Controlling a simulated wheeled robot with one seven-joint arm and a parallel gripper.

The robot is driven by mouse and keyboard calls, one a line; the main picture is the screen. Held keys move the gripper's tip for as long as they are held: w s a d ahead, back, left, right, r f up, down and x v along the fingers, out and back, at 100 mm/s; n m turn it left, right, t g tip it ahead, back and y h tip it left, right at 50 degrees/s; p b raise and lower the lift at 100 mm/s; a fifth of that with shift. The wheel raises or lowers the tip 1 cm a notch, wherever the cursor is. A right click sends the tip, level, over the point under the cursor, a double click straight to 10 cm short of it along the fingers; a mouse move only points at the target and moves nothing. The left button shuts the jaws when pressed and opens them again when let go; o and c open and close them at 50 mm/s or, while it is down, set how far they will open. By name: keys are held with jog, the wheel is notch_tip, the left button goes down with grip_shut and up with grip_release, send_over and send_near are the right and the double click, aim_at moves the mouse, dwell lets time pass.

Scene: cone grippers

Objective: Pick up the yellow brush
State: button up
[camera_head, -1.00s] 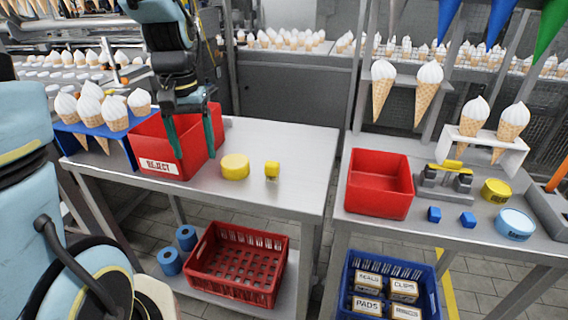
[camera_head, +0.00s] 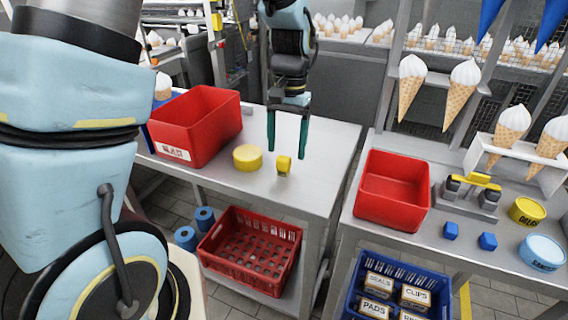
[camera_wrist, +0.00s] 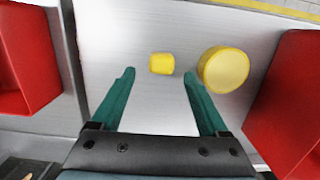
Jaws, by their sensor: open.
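The yellow brush (camera_head: 284,165) is a small yellow block-like piece standing on the left metal table. It also shows in the wrist view (camera_wrist: 161,63), straight ahead of the gap between my fingertips. My gripper (camera_head: 287,150) is open and empty, its green fingers pointing down above the brush. In the wrist view my gripper (camera_wrist: 160,75) has one finger to each side of the brush, and neither seems to touch it. The brush's underside is hidden in the wrist view.
A round yellow tub (camera_head: 248,158) stands close left of the brush. The red reject bin (camera_head: 196,125) is further left. Another red bin (camera_head: 393,190) stands on the right table. The table (camera_head: 325,160) is bare to the right of the brush.

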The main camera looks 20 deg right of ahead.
aim_at(284, 157)
jog(key=shift+s+a+f+p, duration=0.15)
jog(key=shift+f+p, duration=0.05)
jog(key=shift+f, duration=0.5)
jog(key=shift+s+a+f+p, duration=0.15)
jog(key=shift+a+f+p, duration=0.05)
jog(key=shift+f, duration=0.55)
jog(key=shift+s+a+f+p, duration=0.15)
jog(key=shift+f+p, duration=0.05)
jog(key=shift+f, duration=0.5)
grip_shut()
